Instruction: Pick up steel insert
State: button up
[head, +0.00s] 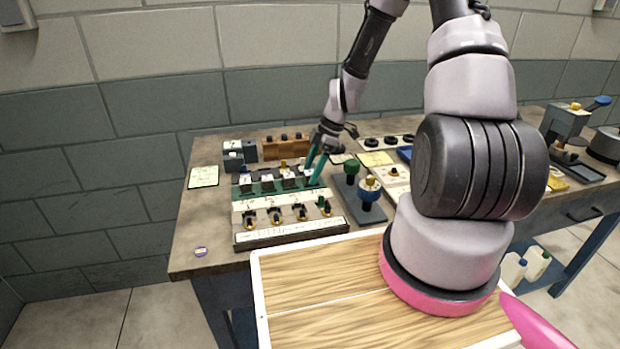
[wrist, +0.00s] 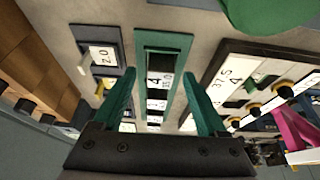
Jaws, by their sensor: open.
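A green rack (head: 316,193) on the bench holds a row of dark blocks (head: 267,183) with white labels. Steel inserts may be among these, but I cannot tell which block is meant. My gripper (head: 314,160) is over the right end of this row, its green fingers pointing down. In the wrist view my gripper (wrist: 161,98) is open, with nothing held between the fingers. The green rack (wrist: 165,38) lies beyond and between the fingers, with numbered labels showing in its slot. The fingers hide part of the row in the head view.
A rack of black and yellow knobs (head: 276,215) stands in front. A grey-blue block holder (head: 238,155) and a wooden block (head: 285,147) are behind. The bench's front left is mostly clear.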

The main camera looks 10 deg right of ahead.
grip_shut()
dwell(0.3)
notch_tip(320, 180, up, 13)
dwell(0.8)
jog(key=shift+s+f, duration=0.1)
